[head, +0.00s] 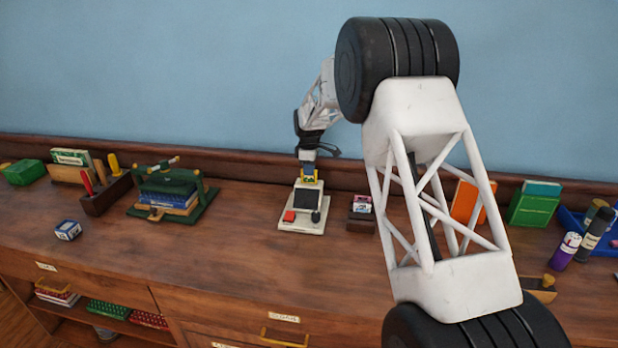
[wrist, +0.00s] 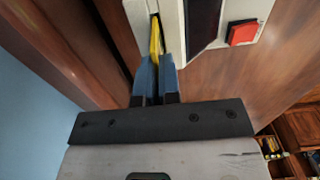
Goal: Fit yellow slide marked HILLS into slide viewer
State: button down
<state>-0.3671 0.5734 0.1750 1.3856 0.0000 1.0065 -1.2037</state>
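The slide viewer (head: 302,226) is a white box with a dark screen and a red button. It stands on the wooden counter near the back wall and also fills the top of the wrist view (wrist: 200,25). My gripper (head: 309,174) points down at the viewer's back part. In the wrist view its blue fingers (wrist: 158,60) are close together with the yellow slide (wrist: 154,38) between their tips. The slide is edge-on at a slot in the viewer's white housing. How deep it sits is hidden, and its marking cannot be read.
A dark block with a small pale item (head: 361,209) stands just right of the viewer. A green press with books (head: 165,205) is to the left, and a small blue-white box (head: 68,230) lies near the front edge. The counter in front of the viewer is clear.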

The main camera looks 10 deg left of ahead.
aim_at(309, 183)
jog(key=shift+f, duration=1.55)
jog(key=shift+f, duration=0.15)
jog(key=c, duration=1.3)
grip_release()
notch_tip(309, 183, up, 12)
jog(key=shift+r, duration=0.15)
